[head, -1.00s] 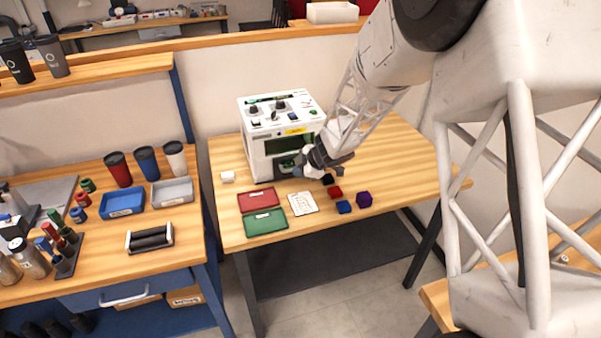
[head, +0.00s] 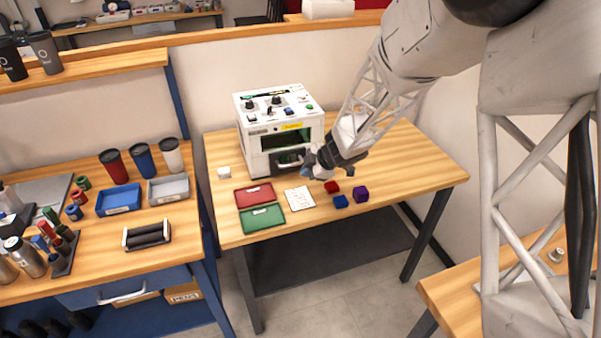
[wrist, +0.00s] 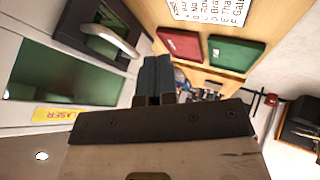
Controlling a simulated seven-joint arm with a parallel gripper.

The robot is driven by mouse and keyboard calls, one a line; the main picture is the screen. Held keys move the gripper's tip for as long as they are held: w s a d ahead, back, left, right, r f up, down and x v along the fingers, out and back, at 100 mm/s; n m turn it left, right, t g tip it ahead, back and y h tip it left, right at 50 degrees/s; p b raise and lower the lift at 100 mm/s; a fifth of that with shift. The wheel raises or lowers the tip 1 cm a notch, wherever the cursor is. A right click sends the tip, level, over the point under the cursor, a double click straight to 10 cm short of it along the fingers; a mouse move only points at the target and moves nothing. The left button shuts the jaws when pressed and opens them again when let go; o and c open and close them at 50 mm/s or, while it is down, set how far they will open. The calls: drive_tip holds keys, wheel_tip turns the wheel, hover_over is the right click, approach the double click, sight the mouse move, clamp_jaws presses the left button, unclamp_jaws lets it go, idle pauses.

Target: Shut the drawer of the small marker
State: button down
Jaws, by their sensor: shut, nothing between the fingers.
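The small marker (head: 261,133) is a white box with knobs on top and a green window, standing on the wooden table. Its drawer (head: 288,159) is low on its front, dark-framed, partly covered by my gripper in the head view. In the wrist view the drawer (wrist: 76,35) is at upper left with a curved grey handle (wrist: 110,40); it seems to stick out from the body, how far I cannot tell. My gripper (head: 309,167) is just in front and to the right of the drawer. In the wrist view its two dark fingers (wrist: 153,72) are together and empty, beside the drawer front.
A red tray (head: 254,194), a green tray (head: 262,217) and a printed card (head: 299,198) lie before the marker. The table's right side is clear.

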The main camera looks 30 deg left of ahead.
drive_tip(key=v, duration=0.6)
drive_tip(key=shift+r, duration=0.1)
idle(0.5)
